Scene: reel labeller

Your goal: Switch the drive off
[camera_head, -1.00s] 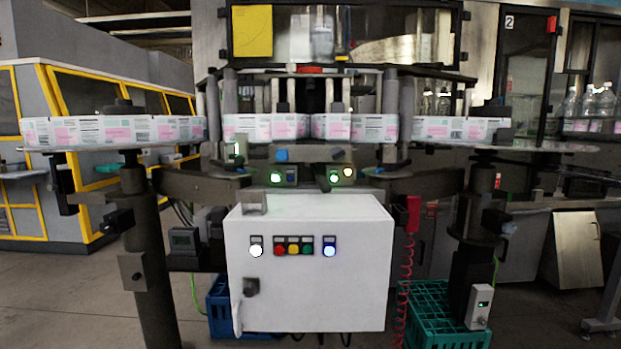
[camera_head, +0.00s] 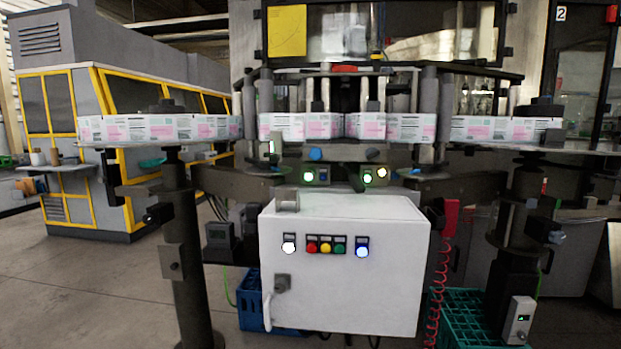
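The white control cabinet (camera_head: 345,285) stands in the middle of the head view, below the labeller. Its front carries a lit white button (camera_head: 289,244), a red, a yellow and a green button (camera_head: 325,246), and a lit blue button (camera_head: 362,247). A dark rotary switch (camera_head: 282,284) sits lower left on the cabinet door, above a pale handle. Which of these controls belongs to the drive cannot be read. Neither of my grippers is in view.
A dark post (camera_head: 182,255) stands left of the cabinet, another support right of it. A blue crate (camera_head: 252,305) and a green crate (camera_head: 475,318) sit on the floor beside the cabinet. A red coiled cable hangs at its right. Open floor lies to the left.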

